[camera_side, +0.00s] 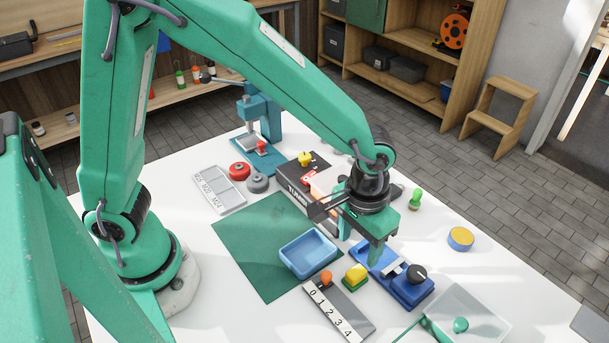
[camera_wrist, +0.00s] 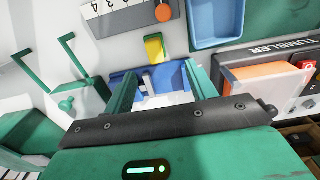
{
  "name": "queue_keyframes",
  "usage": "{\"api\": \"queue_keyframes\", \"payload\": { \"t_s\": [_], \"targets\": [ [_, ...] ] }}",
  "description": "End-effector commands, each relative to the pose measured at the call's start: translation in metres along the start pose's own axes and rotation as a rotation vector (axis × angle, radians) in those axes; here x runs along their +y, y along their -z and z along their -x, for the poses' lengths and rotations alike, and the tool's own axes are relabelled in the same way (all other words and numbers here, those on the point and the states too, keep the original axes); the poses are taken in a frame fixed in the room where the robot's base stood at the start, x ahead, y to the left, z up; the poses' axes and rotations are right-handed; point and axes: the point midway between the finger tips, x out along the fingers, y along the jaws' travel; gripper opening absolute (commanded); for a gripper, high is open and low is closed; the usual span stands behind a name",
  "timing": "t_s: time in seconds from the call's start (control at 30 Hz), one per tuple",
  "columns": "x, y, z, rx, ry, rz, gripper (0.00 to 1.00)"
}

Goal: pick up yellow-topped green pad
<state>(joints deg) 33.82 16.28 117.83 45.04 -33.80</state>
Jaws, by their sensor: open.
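The yellow-topped green pad (camera_side: 355,275) sits on the white table between the number strip and the blue device. In the wrist view the yellow-topped green pad (camera_wrist: 154,47) shows beyond the fingertips, near the top middle. My gripper (camera_side: 362,247) is above the table, up and behind the pad, with its fingers pointing down. In the wrist view my gripper (camera_wrist: 160,82) is open, its two green fingers apart. Nothing is held between them; the blue device shows through the gap. The pad is apart from both fingers.
The blue device (camera_side: 410,292) with a black knob stands just right of the pad. A number strip (camera_side: 338,312) with an orange knob lies in front. A blue tray (camera_side: 308,254) rests on a green mat (camera_side: 250,250) to the left. A clear tray (camera_side: 480,318) is front right.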

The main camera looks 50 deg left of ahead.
Motion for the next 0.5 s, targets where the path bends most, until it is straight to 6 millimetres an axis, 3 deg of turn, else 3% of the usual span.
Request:
{"api": "queue_keyframes", "payload": {
  "t_s": [0.5],
  "targets": [
    [0.008, -0.002, -0.022, -0.015, 0.01, 0.0, 0.56]
  ]
}}
